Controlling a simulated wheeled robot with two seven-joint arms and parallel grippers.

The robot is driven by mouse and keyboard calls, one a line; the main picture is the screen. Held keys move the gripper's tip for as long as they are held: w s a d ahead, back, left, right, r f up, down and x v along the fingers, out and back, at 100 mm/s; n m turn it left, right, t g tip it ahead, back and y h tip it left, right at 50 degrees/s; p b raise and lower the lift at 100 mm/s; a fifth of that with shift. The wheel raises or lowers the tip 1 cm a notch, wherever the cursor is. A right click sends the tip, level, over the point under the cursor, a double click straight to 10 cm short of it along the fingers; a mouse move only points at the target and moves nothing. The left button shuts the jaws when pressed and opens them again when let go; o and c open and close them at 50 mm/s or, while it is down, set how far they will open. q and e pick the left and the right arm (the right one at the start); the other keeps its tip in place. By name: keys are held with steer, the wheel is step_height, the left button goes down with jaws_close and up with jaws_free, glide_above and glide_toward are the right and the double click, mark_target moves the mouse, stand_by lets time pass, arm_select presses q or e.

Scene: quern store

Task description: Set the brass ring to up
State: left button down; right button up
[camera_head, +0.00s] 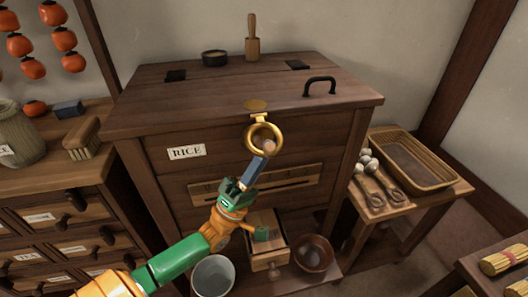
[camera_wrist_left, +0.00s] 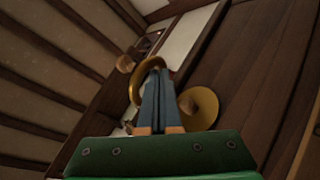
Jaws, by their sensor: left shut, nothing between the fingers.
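A wooden knob (camera_head: 270,144) shows through the ring's opening. My left gripper (camera_head: 262,160) is shut and empty, its blue-grey fingertips at the ring's lower edge. In the left wrist view the ring (camera_wrist_left: 134,85) curves around the fingertips (camera_wrist_left: 158,72), with the brass plate (camera_wrist_left: 204,108) to their right. I cannot tell whether the fingers touch the ring or reach through it. My right gripper is not in view.
The chest lid (camera_head: 215,92) has a black handle (camera_head: 320,80), with a dark bowl (camera_head: 215,57) and wooden pestle (camera_head: 252,45) at the back. A basket (camera_head: 440,180) stands right.

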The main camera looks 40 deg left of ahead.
mark_target(264, 153)
arm_select(q)
steer(key=shift+s+d+r+n+g+y+p, duration=0.2)
steer(key=shift+r+n+y+p, duration=0.3)
steer(key=shift+n+y+p, duration=1.1)
steer(key=shift+s+d+r+n+g+y+p, duration=0.15)
steer(key=shift+r+n+y+p, duration=0.35)
steer(key=shift+n+y+p, duration=1.2)
steer(key=shift+s+d+r+n+g+y+p, duration=0.1)
steer(key=shift+s+d+r+n+y+p, duration=0.3)
steer(key=shift+n+y+p, duration=1.2)
steer(key=shift+w+r+n+g+y+p, duration=0.15)
steer(key=shift+n+g+y+p, duration=0.3)
steer(key=shift+n+y+p, duration=0.55)
